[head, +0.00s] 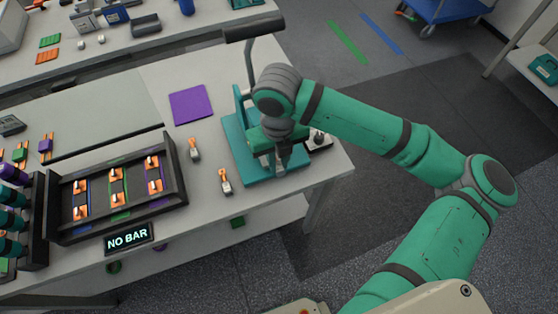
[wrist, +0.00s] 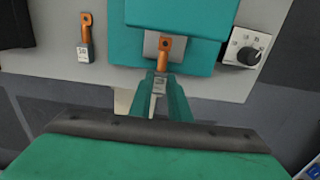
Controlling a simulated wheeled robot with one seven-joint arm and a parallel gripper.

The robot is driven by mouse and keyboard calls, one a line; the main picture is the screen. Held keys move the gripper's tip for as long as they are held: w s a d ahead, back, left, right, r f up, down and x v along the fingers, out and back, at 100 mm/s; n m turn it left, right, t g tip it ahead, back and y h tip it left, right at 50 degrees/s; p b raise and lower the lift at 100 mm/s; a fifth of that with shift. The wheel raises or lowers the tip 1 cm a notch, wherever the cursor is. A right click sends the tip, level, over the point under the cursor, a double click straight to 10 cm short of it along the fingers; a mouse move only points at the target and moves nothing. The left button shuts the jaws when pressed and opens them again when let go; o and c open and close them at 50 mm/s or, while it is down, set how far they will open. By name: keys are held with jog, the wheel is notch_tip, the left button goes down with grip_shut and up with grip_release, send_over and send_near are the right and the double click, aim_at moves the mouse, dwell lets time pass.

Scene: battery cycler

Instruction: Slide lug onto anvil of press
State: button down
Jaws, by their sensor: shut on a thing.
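My gripper (wrist: 160,92) is shut on a lug (wrist: 164,52) with a grey body and an orange ring end. The orange end points away from my gripper, into the gap at the front of the teal press (wrist: 180,12). A pale grey surface, seemingly the anvil (wrist: 150,44), shows beside and beneath the orange end; I cannot tell whether they touch. In the head view my gripper (head: 284,156) is at the front right of the press (head: 236,150), and the held lug is mostly hidden by the arm and press.
Two loose lugs (head: 194,148) (head: 225,181) lie left of the press. A dial box (head: 319,138) stands close on its right. A dark tray (head: 180,165) with several orange-ended lugs and a "NO BAR" sign (head: 129,237) are further left. A purple mat (head: 192,104) lies behind.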

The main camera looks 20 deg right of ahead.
jog(key=shift+w+f, duration=0.1)
jog(key=shift+w, duration=1.65)
dwell(0.6)
jog(key=shift+s, duration=0.1)
jog(key=shift+a, duration=0.1)
jog(key=shift+f, duration=0.2)
dwell(0.6)
jog(key=c, duration=1.1)
grip_release()
jog(key=shift+d, duration=0.25)
jog(key=shift+r, duration=0.1)
